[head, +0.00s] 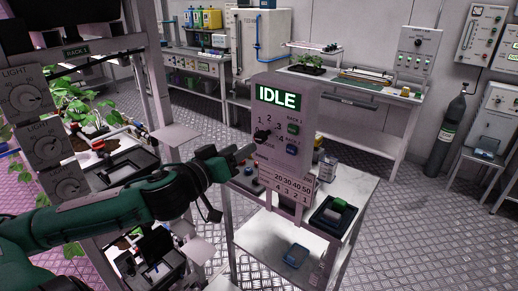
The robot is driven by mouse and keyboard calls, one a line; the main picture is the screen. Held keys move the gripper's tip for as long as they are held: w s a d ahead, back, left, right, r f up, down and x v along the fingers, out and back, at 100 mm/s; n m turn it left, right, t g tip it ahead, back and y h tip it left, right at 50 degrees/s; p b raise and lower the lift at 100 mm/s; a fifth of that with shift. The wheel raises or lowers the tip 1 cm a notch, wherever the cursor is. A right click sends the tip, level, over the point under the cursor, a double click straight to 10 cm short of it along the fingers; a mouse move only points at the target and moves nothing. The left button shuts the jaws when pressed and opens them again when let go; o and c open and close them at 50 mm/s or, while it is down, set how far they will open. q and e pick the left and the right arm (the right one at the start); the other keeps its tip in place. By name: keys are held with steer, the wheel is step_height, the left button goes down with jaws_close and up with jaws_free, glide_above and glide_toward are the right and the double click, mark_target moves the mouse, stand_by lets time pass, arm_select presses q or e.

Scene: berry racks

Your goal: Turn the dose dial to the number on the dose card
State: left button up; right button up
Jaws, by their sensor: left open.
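The grey dosing panel (282,100) stands on a white cart in the middle of the head view, with a green-lit screen (279,97) reading IDLE. A black dial (262,136) sits on its left side with numbers around it; its pointer is too small to read. Lower on the panel is a white card (292,188) with 20 30 40 50 above 4 3 2 1. My left gripper (246,153) is open, just left of and below the dial, its tips close to the panel; contact cannot be told. My right gripper is out of view.
A rack with LIGHT knobs (67,188) and plants stands left.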

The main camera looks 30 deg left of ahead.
mark_target(257, 139)
arm_select(q)
steer(key=shift+w+d+r+p, duration=0.1)
steer(key=shift+w+p, duration=0.55)
steer(key=shift+w, duration=0.45)
steer(key=shift+w+d+r+p, duration=0.1)
steer(key=shift+w+p, duration=0.55)
steer(key=shift+w, duration=0.45)
steer(key=shift+w+p, duration=0.5)
steer(key=shift+w, duration=0.55)
steer(key=shift+w+d+f+p, duration=0.15)
steer(key=shift+w+p, duration=0.15)
steer(key=shift+w, duration=0.55)
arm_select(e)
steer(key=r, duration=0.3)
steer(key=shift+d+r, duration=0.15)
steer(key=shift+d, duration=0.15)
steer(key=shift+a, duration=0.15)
arm_select(q)
steer(key=c, duration=1)
steer(key=shift+o, duration=0.2)
